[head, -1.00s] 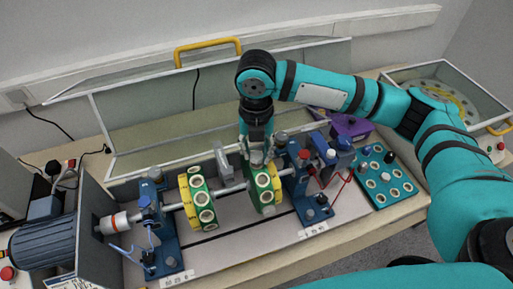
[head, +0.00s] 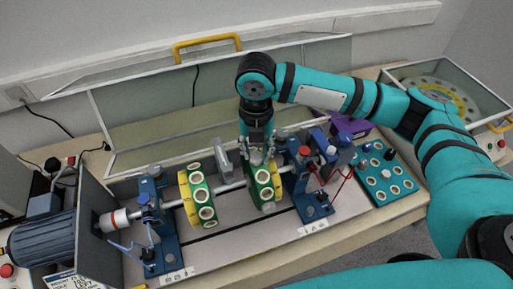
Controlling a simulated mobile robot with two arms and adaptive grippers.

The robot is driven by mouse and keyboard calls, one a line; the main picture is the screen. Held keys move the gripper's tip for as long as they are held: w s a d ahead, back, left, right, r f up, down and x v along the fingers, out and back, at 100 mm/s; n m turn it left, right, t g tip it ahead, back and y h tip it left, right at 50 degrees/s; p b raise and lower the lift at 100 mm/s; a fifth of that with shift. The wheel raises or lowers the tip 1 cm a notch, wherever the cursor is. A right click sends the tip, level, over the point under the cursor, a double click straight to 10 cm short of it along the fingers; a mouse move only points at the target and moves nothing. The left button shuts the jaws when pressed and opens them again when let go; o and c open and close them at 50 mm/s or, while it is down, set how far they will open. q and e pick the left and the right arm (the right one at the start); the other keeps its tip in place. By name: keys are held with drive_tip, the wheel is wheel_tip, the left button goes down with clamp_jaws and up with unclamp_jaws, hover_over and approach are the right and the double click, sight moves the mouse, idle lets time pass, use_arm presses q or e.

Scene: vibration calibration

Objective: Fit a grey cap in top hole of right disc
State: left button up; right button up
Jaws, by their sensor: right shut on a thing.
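The right disc (head: 264,190), yellow and green with holes around its rim, sits on the horizontal shaft. My right gripper (head: 257,160) points down at the top of this disc, with its fingertips at or just above the rim. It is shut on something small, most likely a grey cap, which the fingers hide. The top hole is hidden behind the fingers too. The left disc (head: 197,195) stands on the same shaft, with its ringed holes facing me. My left gripper is not in view.
A teal board (head: 385,178) with ringed holes and a few caps lies at the right. Blue bearing stands (head: 312,200) hold the shaft. A motor (head: 45,245) is at the left. A raised clear cover with a yellow handle (head: 207,42) stands behind.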

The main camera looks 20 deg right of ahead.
drive_tip(key=shift+f, duration=0.15)
drive_tip(key=o, duration=0.7)
drive_tip(key=shift+o, duration=0.2)
wheel_tip(320, 180, up, 12)
idle(0.5)
